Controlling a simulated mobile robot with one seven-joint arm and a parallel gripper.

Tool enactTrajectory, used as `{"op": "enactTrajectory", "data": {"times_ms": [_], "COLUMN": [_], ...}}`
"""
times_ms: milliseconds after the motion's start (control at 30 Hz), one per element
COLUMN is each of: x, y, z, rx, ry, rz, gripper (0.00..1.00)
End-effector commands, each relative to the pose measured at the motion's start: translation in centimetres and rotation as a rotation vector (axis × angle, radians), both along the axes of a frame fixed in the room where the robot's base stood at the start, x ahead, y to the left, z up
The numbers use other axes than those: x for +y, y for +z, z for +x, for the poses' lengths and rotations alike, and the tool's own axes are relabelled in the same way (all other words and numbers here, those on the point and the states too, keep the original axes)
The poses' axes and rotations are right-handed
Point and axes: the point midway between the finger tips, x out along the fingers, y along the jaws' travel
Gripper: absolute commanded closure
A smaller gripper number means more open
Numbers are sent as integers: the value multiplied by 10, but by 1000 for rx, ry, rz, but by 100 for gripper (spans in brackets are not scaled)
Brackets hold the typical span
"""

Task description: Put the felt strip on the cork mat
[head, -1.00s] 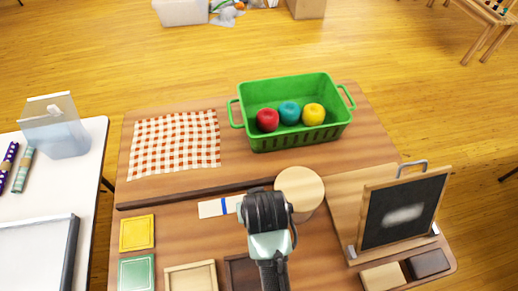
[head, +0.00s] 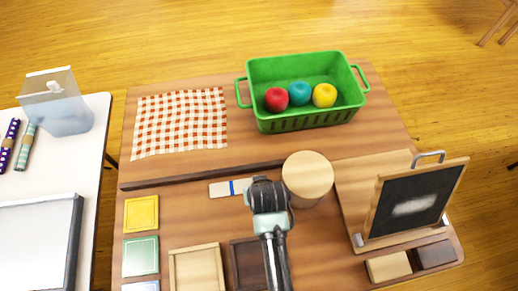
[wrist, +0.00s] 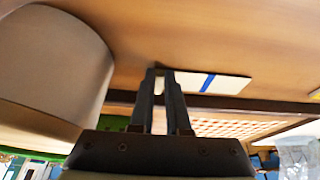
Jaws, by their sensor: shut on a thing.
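A flat white strip with a blue band (head: 228,188), which looks like the felt strip, lies at the middle of the brown table; in the wrist view it (wrist: 222,83) reaches sideways from my fingertips. My gripper (head: 262,183) is at the strip's right end, low over the table. In the wrist view my fingers (wrist: 163,77) are shut on that pale end. The cork mat is not certain: a tan rectangular sheet (head: 347,190) lies at the right, partly under a chalkboard.
A round tan block (head: 307,174) stands close to the right of my gripper and looms large in the wrist view (wrist: 55,70). A chalkboard (head: 408,204) stands at the right. A green basket (head: 312,120) with balls and a checked cloth (head: 180,122) are behind a dark ledge.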

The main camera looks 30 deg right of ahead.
Motion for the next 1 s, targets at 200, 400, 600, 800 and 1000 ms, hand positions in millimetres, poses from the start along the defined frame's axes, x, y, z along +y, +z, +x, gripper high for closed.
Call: {"op": "enactTrajectory", "data": {"times_ms": [200, 400, 600, 800, 1000], "x": [0, 0, 0, 0, 1], "y": [-1, -4, -3, -3, 12], "z": [0, 0, 0, 0, -4], "rx": [-1, -1, -1, -1, -4], "ry": [0, 0, 0, 0, 0], "rz": [0, 0, 0, 0, -1], "gripper": [100, 78, 56, 56, 56]}}
